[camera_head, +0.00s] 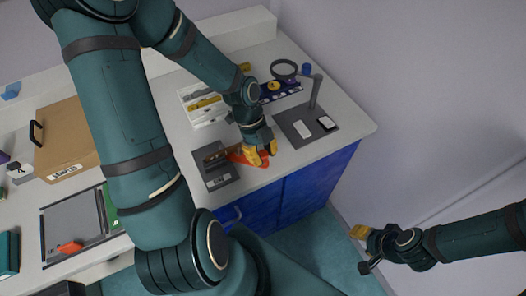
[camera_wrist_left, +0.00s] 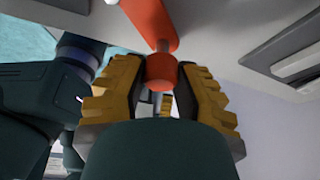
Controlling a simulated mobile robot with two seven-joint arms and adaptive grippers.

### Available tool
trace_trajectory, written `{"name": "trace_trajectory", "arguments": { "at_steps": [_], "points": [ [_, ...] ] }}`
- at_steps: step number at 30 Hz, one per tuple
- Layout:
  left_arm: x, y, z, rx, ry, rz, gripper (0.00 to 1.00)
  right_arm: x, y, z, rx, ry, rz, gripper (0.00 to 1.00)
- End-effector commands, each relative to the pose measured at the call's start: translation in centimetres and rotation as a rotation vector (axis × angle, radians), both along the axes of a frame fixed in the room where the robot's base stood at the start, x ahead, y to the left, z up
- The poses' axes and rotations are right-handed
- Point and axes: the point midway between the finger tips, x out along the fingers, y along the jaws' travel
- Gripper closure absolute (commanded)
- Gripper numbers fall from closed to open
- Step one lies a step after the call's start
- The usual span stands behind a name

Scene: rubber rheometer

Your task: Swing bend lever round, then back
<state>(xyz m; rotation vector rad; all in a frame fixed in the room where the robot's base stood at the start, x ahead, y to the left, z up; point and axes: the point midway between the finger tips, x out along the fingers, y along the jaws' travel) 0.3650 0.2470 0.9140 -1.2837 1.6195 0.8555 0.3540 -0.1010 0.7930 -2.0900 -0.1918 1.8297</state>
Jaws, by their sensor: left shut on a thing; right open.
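The orange bend lever (camera_head: 262,163) sticks out to the right from a dark grey bending device (camera_head: 218,180) near the bench's front edge. My left gripper (camera_head: 258,154) reaches down onto the lever and hides part of it. In the left wrist view the lever (camera_wrist_left: 152,22) ends in a round orange knob (camera_wrist_left: 161,70), which sits between the yellow fingers of my left gripper (camera_wrist_left: 160,88). The fingers are shut on the knob. My right gripper (camera_head: 360,232) is open and empty, away from the bench over the floor side at the right.
A dark grey mat with a post (camera_head: 314,92) and small pale blocks (camera_head: 303,129) lies right of the lever. A black ring (camera_head: 284,69) and a blue cup (camera_head: 306,69) stand behind. A cardboard box (camera_head: 66,145) and a framed tray (camera_head: 62,232) are at left.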

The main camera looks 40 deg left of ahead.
Motion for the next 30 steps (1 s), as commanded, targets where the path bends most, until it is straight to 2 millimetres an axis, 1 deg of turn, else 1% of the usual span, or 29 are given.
{"name": "trace_trajectory", "arguments": {
  "at_steps": [1,3,4,6,15,19,23,30],
  "points": [
    [-0.3,-0.2,-0.1,-0.004,0.009,-0.003,1.00,0.0,0.0,0.0,0.000,0.000,0.000,0.53],
    [-0.4,-0.2,-0.2,-0.005,0.011,-0.003,1.00,0.0,0.0,0.0,0.000,0.000,0.000,0.53],
    [-0.4,-0.2,-0.2,-0.005,0.011,-0.003,0.60,0.0,0.0,0.0,0.000,0.000,0.000,0.53],
    [-0.3,-0.2,-0.1,-0.004,0.010,-0.003,0.37,0.0,0.0,0.0,0.000,0.000,0.000,0.53],
    [-0.2,-0.1,0.0,-0.002,0.006,0.000,0.37,0.0,0.0,0.0,0.000,0.000,0.000,0.53],
    [0.0,0.3,0.7,0.000,0.004,0.002,0.37,0.0,0.0,0.0,0.000,0.000,0.001,0.53],
    [0.2,1.1,2.5,0.001,0.002,0.005,0.37,0.0,0.0,0.0,0.000,0.000,0.000,0.53],
    [0.6,2.9,7.1,0.003,0.002,0.004,0.37,0.0,0.0,0.0,0.000,0.000,0.000,0.53]
  ]
}}
